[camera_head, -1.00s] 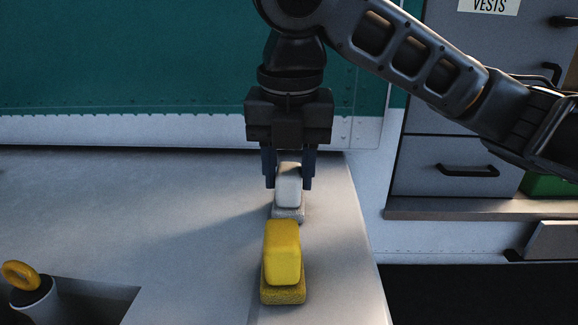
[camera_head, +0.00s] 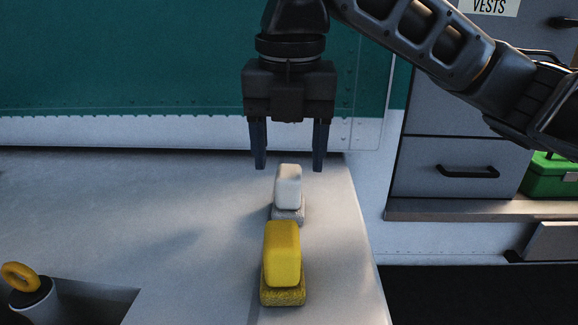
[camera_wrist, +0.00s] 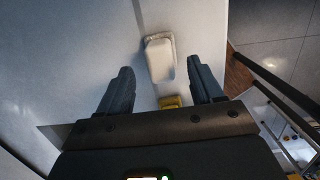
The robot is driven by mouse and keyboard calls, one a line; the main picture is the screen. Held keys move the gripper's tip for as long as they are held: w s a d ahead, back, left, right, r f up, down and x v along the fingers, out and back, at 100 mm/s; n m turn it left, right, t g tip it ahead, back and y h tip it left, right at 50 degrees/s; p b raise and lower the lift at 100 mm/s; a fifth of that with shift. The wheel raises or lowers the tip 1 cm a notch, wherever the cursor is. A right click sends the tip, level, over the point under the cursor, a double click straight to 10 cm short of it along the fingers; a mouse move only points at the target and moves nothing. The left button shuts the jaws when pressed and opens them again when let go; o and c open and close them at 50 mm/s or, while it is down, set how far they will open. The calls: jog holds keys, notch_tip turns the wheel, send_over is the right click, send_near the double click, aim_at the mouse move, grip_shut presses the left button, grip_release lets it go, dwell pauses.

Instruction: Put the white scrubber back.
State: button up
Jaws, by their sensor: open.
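In the wrist view the white scrubber (camera_wrist: 160,58) lies beyond the two spread fingers (camera_wrist: 160,85). A small part of the yellow scrubber (camera_wrist: 171,102) shows between the fingers there, the rest hidden by the gripper body.
The grey surface (camera_head: 130,205) is clear to the left. A teal and white wall (camera_head: 120,75) stands behind. Drawers (camera_head: 455,165) and a green box (camera_head: 552,175) are at the right.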

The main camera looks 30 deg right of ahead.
aim_at(290, 177)
notch_tip(290, 177, up, 9)
jog(key=s, duration=0.1)
jog(key=shift+a+f, duration=0.15)
jog(key=shift+a, duration=0.15)
jog(key=shift+s, duration=0.2)
